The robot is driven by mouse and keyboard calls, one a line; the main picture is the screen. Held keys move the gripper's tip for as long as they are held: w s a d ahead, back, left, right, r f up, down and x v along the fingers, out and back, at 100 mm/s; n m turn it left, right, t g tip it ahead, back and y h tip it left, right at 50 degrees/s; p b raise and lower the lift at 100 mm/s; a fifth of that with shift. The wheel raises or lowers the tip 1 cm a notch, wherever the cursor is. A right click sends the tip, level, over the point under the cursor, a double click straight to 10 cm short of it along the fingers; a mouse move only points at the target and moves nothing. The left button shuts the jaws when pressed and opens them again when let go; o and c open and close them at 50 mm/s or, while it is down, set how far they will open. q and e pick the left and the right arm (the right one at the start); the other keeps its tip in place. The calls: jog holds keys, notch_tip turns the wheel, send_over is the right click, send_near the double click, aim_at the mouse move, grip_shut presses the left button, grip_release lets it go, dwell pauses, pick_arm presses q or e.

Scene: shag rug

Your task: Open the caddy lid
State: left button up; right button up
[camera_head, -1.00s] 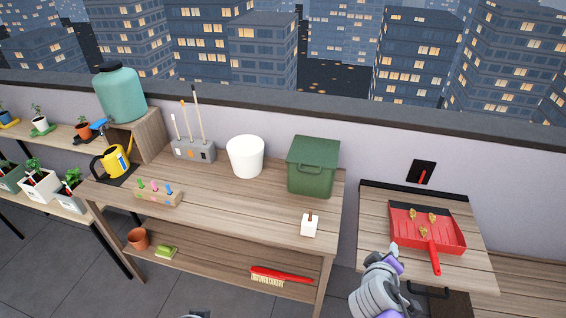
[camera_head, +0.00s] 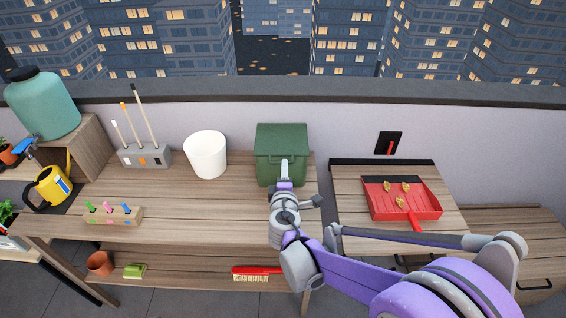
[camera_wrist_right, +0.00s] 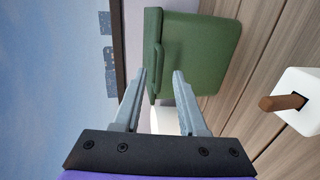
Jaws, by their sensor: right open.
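The caddy (camera_head: 281,141) is a dark green box with its lid shut, standing at the back right of the wooden bench in the head view. In the right wrist view the caddy (camera_wrist_right: 203,52) appears turned on its side, with the lid edge and front handle at its left. My right gripper (camera_head: 285,168) is in front of the caddy in the head view, overlapping its lower front. In the wrist view its two fingers (camera_wrist_right: 159,78) are spread and empty, close to the lid's front edge. I cannot tell whether they touch it. My left gripper is not in view.
A white bucket (camera_head: 206,154) stands left of the caddy. A white block with a brown peg (camera_wrist_right: 297,101) is near the right gripper. A red dustpan (camera_head: 402,201) with several yellowish pieces lies on the right-hand table. The middle of the bench (camera_head: 180,195) is clear.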

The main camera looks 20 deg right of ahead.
jog(key=x, duration=0.5)
jog(key=shift+w, duration=0.15)
grip_shut()
jog(key=shift+f, duration=0.1)
jog(key=shift+f, duration=0.1)
dwell(1.1)
